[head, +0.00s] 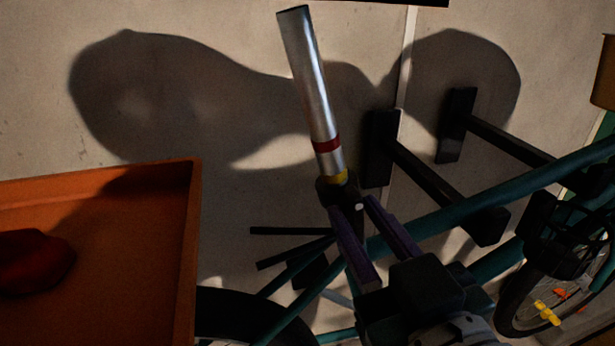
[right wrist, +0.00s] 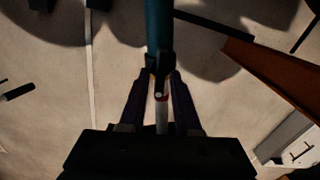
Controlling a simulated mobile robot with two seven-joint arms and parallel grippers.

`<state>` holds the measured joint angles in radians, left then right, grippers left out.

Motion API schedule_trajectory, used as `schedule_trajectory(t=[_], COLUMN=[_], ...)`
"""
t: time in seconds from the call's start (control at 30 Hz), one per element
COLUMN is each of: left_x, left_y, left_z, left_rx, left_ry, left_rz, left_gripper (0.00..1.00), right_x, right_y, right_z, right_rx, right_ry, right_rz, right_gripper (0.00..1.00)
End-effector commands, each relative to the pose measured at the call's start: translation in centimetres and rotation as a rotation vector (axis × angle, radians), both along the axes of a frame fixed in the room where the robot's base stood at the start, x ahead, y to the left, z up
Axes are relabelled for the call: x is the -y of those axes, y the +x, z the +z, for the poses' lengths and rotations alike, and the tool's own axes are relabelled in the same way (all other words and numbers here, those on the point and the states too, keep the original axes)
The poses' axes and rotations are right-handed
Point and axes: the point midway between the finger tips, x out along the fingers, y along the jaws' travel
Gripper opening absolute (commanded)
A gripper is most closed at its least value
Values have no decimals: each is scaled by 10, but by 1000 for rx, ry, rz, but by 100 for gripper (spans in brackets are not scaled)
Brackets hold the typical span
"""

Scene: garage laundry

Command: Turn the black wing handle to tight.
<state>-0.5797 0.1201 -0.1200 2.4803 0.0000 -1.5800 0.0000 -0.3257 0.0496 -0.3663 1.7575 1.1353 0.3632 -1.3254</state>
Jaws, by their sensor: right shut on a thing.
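A silver post (head: 312,95) with a red band and a yellow ring rises, tilted, from a black collar (head: 330,190) on the teal bike frame (head: 450,215). The black wing handle is at this collar, between my fingertips; it is dark and mostly hidden, so its angle cannot be told. My right gripper (head: 352,208) is shut on it, purple-dark fingers on both sides. In the right wrist view the gripper (right wrist: 160,84) closes around a dark piece where the teal tube (right wrist: 159,25) meets the pale post (right wrist: 161,118). My left gripper is not in view.
Two black wall hooks (head: 435,190) (head: 510,140) stick out by the bike, right of the post. An orange tray (head: 196,230) with a red thing (head: 35,260) in it is at the left. A wheel (head: 510,300) is at lower right. The wall above is free.

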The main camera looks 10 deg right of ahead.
Motion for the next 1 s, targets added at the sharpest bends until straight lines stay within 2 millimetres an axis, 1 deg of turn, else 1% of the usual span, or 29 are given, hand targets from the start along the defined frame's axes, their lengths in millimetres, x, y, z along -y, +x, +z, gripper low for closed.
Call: schedule_trajectory(t=[0.17, 0.37, 0.57, 1.0], left_x=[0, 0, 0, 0], left_y=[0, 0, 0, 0], left_z=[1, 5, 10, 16], left_rx=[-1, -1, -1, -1], left_ry=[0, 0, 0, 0], left_rz=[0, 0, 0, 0], left_gripper=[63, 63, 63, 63], right_x=[0, 1, 2, 4], right_y=[0, 0, 0, 0], right_z=[1, 1, 2, 0], right_rx=[0, -3, -8, -21], right_ry=[21, 110, 267, 683], right_rz=[0, 1, 1, 0], right_gripper=[0, 0, 0, 0])
